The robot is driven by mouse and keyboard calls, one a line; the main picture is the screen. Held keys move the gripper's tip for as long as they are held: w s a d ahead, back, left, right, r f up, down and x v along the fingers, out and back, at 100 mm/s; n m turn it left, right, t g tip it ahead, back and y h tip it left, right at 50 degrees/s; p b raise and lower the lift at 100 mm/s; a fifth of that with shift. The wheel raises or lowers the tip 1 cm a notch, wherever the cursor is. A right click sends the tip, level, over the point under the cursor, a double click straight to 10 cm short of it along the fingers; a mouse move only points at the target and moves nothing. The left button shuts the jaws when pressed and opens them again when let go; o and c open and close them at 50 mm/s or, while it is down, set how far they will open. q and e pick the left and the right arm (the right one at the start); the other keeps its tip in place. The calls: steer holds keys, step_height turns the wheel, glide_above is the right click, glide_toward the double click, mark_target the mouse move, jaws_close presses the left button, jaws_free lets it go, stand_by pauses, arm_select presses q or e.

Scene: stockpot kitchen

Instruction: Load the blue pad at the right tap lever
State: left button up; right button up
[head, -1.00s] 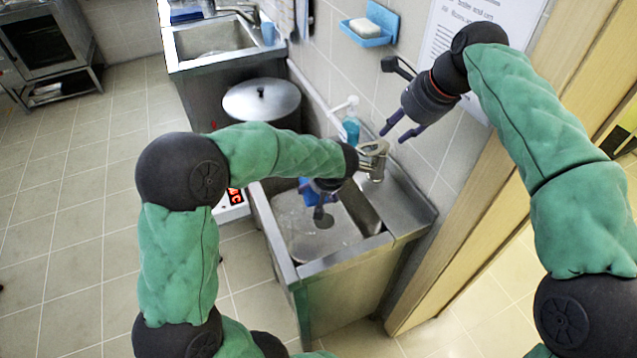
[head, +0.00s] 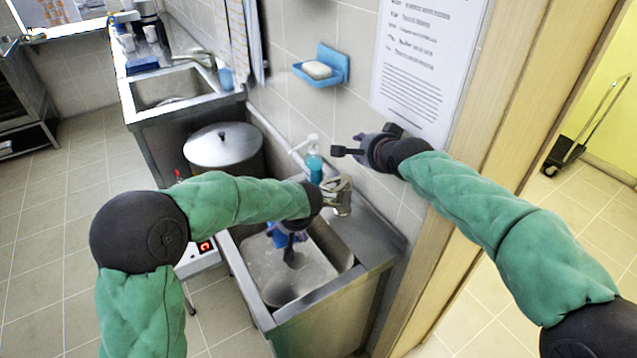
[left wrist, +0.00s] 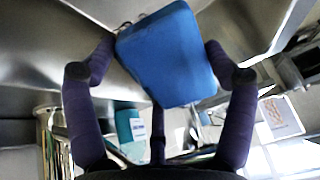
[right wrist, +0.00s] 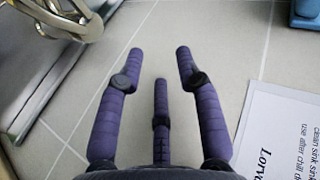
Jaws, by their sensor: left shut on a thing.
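The blue pad (left wrist: 167,55) fills the top middle of the left wrist view. My left gripper (head: 288,236) is shut on it, with a finger against each side. In the head view the gripper is down in the near sink, and only part of the pad shows. The tap (head: 337,195) stands at the sink's back edge; which part is its lever is hard to tell. My right gripper (head: 358,150) is open and empty near the wall, right of the soap bottle. In the right wrist view its fingers (right wrist: 160,75) are spread and the tap (right wrist: 66,16) is at upper left.
A soap bottle (head: 314,163) stands behind the tap. A blue soap dish (head: 334,66) and a printed notice (head: 425,60) are on the wall. A lidded stockpot (head: 223,150) stands left of the near sink (head: 262,320). A wooden door frame is at right.

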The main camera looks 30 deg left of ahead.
steer(key=s+d+f+n+g+y, duration=0.3)
steer(key=s+f+n+g+y, duration=0.2)
steer(key=s+f+n+y, duration=0.65)
steer(key=w+a+r+n+h, duration=0.1)
steer(key=w+a, duration=0.1)
steer(key=a, duration=0.3)
steer(key=w+a+h, duration=0.1)
steer(key=w+a, duration=0.1)
steer(key=a, duration=0.4)
steer(key=shift+w+a+r+n, duration=0.2)
steer(key=shift+w+r+n, duration=0.05)
steer(key=shift+r+n, duration=0.1)
